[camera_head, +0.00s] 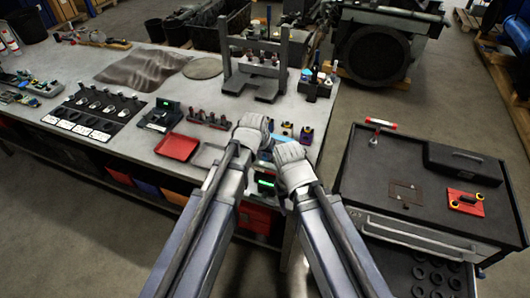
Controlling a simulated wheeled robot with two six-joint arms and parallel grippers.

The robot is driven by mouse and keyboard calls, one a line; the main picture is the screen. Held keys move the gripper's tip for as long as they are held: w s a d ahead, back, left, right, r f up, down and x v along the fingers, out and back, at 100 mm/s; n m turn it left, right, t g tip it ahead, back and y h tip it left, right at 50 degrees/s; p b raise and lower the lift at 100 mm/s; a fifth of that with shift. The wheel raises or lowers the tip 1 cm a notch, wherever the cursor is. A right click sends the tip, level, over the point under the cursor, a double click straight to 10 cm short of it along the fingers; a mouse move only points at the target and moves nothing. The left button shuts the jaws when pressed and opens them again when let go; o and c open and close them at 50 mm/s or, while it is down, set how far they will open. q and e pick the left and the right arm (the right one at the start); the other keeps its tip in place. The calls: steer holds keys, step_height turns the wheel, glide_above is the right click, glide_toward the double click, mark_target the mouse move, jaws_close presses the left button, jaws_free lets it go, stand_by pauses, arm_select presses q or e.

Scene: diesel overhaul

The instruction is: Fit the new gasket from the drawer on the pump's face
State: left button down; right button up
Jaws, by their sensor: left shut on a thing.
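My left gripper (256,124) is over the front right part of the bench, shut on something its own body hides. My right gripper (291,153) is just right of it; its fingers are hidden, so I cannot tell open from shut. A light-blue piece (270,143) shows between the two; I cannot tell whether either touches it. The drawer (436,276) of the dark cart at lower right is open, with several dark rings in it. A thin brownish square outline (405,192) is on the cart top; I cannot tell whether it is a gasket. I cannot pick out the pump's face.
The bench (215,93) carries a red tray (177,146), a press frame (265,62) and several small parts. The cart top (366,172) holds a black case (465,160), a red block (465,202) and a red-handled tool (380,124). A floor gap separates bench and cart.

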arm_select(q)
step_height(320, 180, down, 7)
steer(key=b, duration=0.6)
steer(key=shift+r, duration=0.15)
steer(key=shift+w+f+b, duration=0.1)
steer(key=shift+f+b, duration=0.75)
steer(key=shift+b, duration=0.1)
stand_by(0.5)
stand_by(0.5)
steer(key=c, duration=0.7)
jaws_free()
steer(key=shift+r, duration=0.15)
steer(key=d+p+v, duration=0.1)
steer(key=p+v, duration=0.6)
steer(key=shift+a+r, duration=0.3)
steer(key=shift+a, duration=0.25)
